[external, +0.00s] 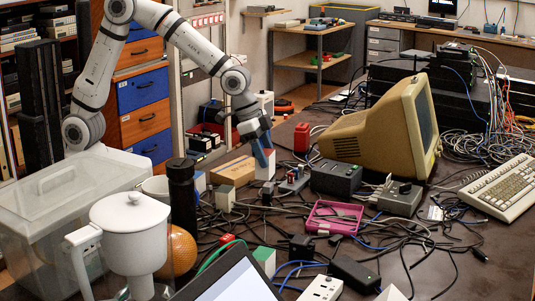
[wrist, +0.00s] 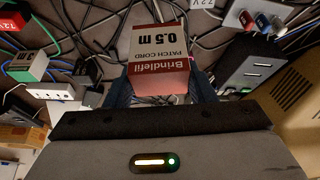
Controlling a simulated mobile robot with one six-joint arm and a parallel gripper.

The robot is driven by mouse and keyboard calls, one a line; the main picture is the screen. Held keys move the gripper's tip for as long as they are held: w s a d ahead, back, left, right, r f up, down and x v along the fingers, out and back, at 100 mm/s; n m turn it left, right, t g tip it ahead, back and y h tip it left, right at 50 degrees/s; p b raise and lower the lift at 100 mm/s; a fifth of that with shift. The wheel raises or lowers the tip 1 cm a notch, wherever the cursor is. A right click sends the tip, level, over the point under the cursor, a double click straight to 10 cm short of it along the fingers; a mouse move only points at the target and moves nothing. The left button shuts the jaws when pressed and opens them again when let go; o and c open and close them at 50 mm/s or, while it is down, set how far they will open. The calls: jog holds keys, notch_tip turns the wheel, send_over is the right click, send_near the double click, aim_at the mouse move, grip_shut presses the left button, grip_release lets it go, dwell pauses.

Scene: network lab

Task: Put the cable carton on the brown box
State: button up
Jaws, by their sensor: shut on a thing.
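The brown box (external: 232,172) lies flat on the table just left of my gripper. I cannot tell whether the carton touches the table.
A beige monitor (external: 375,128) stands to the right, with a dark grey device (external: 336,177) before it. A pink tray (external: 334,217) and many loose cables cover the front. A clear plastic bin (external: 65,205) and a white jug (external: 130,235) stand at left.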

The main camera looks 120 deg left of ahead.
jog(key=s+a+r+n+y+p, duration=0.15)
jog(key=s+a+n, duration=0.25)
jog(key=s+a, duration=0.65)
jog(key=n+g, duration=0.1)
jog(key=n, duration=0.2)
send_over(240, 166)
notch_tip(240, 166, down, 5)
jog(key=shift+d+f+y, duration=0.15)
jog(key=shift+f+y, duration=0.2)
jog(key=shift+f, duration=1.4)
jog(key=shift+f, duration=0.1)
jog(key=o, duration=1)
jog(key=shift+o, duration=0.3)
